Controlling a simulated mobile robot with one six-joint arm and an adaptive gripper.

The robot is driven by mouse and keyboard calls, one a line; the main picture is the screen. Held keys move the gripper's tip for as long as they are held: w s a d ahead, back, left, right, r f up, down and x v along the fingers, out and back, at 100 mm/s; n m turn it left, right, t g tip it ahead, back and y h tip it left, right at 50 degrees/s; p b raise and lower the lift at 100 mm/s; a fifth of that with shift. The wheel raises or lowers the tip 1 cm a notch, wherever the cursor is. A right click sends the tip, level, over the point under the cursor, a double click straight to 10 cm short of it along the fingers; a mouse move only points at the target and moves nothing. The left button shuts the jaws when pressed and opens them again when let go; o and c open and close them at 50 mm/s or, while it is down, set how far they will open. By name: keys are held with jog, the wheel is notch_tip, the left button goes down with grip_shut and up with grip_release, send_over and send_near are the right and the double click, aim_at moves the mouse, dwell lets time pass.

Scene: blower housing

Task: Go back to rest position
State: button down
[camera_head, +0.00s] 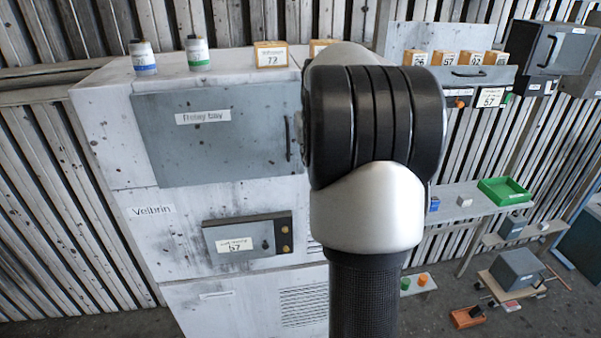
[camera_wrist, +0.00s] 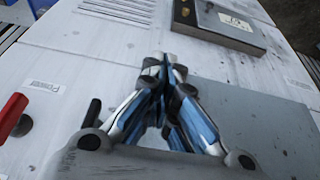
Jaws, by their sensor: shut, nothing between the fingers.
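My gripper (camera_wrist: 166,68) shows in the wrist view with its fingers together and nothing between them. It is in front of a worn white cabinet (camera_head: 115,130), which the wrist view shows upside down. A small dark panel with a label (camera_wrist: 222,22) lies beyond the fingertips there, and a grey door (camera_wrist: 262,115) lies to their right. In the head view my arm stands upright across the middle and hides part of the cabinet; my gripper is hidden there.
The cabinet has a closed grey "Relay bay" door (camera_head: 225,145). Two small bottles (camera_head: 197,54) and labelled boxes (camera_head: 271,54) stand on top. A red handle (camera_wrist: 12,115) shows in the wrist view. Right are a shelf with a green tray (camera_head: 503,191) and a low cart with a grey box (camera_head: 517,268).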

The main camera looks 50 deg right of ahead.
jog(key=s+a+f+n+b, duration=0.1)
jog(key=a+f+b, duration=0.2)
jog(key=a+b, duration=0.35)
jog(key=s+a+f+n+y+b, duration=0.1)
jog(key=s+a+f+b, duration=0.15)
jog(key=a, duration=0.75)
jog(key=s+a+f+n+b, duration=0.1)
jog(key=a+f+b, duration=0.3)
jog(key=a, duration=0.5)
jog(key=s+a+f+n+b, duration=0.2)
jog(key=s+a+f+b, duration=0.5)
jog(key=f, duration=0.2)
jog(key=s+a+f+n+t+y+b, duration=0.1)
jog(key=s+a+f+n+b, duration=0.1)
jog(key=s+a+f+b, duration=0.4)
notch_tip(320, 180, down, 4)
jog(key=shift+s+a+y+b, duration=0.35)
jog(key=shift+s+b, duration=0.1)
jog(key=shift+s, duration=0.55)
